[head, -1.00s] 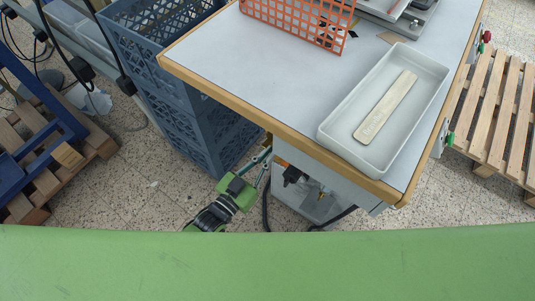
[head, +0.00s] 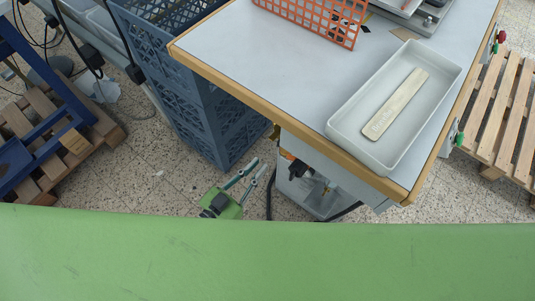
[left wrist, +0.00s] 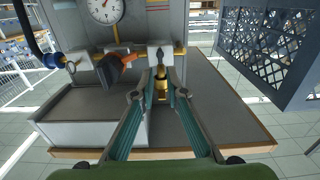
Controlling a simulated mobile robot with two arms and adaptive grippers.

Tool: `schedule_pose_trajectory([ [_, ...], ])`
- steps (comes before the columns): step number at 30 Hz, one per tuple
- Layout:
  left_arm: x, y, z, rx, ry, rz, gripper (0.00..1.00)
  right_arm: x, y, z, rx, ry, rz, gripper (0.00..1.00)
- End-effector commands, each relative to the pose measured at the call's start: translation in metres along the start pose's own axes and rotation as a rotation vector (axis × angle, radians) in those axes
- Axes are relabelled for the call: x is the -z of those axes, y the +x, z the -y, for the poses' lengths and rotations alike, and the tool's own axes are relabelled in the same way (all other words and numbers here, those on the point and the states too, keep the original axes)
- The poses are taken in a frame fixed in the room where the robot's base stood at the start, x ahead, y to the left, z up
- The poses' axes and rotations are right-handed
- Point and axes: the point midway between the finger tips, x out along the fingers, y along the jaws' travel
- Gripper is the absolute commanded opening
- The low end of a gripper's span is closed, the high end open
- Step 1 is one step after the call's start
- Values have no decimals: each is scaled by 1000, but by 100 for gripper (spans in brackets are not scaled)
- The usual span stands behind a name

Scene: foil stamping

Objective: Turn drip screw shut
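My left gripper (head: 257,170) is in the head view, low on the floor side of the cabinet under the table. Its two fingers are apart with nothing held, and there is a gap between them and the cabinet. In the left wrist view the gripper (left wrist: 161,74) points at a grey block with a dark knob (left wrist: 160,53). A small brass part (left wrist: 161,88), likely the drip screw, shows between the fingers, beyond them. In the head view the brass part (head: 326,188) is tiny and unclear. My right gripper is not in view.
Blue crates (head: 205,115) stand left of the cabinet. The table (head: 270,60) overhangs it and bears a white tray (head: 440,110). The floor by the gripper is clear.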

Motion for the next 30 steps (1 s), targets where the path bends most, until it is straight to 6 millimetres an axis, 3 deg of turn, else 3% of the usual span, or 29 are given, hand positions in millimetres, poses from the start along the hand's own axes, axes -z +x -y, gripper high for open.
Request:
schedule_pose_trajectory([
  [3,-1,-21,0,0,0,3,13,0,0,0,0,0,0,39],
  [9,0,-37,0,0,0,0,13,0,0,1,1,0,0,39],
  [27,-1,-38,0,1,1,2,13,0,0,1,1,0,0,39],
  [30,-14,-39,6,14,5,35,13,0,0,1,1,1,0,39],
])
